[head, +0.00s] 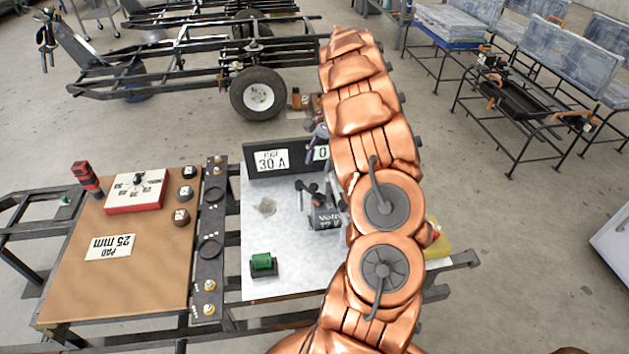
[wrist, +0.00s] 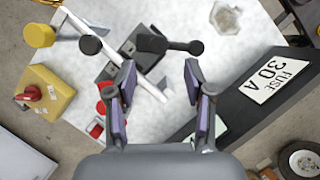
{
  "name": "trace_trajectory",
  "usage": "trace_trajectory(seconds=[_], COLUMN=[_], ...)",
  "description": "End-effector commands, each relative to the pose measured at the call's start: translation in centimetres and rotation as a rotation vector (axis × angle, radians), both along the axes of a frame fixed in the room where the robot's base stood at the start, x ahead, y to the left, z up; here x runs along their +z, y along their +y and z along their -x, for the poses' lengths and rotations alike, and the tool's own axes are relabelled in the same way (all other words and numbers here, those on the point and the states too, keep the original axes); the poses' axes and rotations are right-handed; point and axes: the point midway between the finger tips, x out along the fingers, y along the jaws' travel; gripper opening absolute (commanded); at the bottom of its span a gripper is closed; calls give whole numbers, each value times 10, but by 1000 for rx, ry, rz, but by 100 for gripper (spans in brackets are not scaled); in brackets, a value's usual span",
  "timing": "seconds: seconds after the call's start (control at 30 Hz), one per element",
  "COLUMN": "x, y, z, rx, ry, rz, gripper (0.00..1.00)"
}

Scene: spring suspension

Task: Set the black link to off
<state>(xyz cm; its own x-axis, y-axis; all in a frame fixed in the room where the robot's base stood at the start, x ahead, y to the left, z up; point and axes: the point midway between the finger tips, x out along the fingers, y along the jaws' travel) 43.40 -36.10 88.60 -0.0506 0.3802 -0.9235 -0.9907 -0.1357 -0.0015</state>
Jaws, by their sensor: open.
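A black bar with rounded ends (wrist: 178,47), which looks like the black link, sits on a dark block beside a white rod (wrist: 150,82) in the wrist view. In the head view, black knobbed parts (head: 309,188) stand above a grey box lettered "Volts" (head: 325,219); my arm partly covers it. My gripper (wrist: 160,75) is open and empty, its two fingers apart, with the black bar showing just beyond the tips. I cannot tell the height gap or whether they touch. No on or off mark of the link is readable.
A dark panel with a "FUSE 30 A" label (wrist: 267,78) stands close to my right finger. A yellow box with a red knob (wrist: 33,92) and a yellow knob (wrist: 40,35) lie left.

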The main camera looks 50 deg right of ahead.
Motion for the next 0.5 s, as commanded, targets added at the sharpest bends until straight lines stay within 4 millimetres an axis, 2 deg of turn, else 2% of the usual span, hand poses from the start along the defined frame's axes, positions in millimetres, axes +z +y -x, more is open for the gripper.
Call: trace_trajectory(seconds=[0.3,0.5], x=[-40,-56], y=[17,23], z=[4,5], rx=[-2,-1], ry=[4,3], rz=[0,-1], gripper=[53,53])
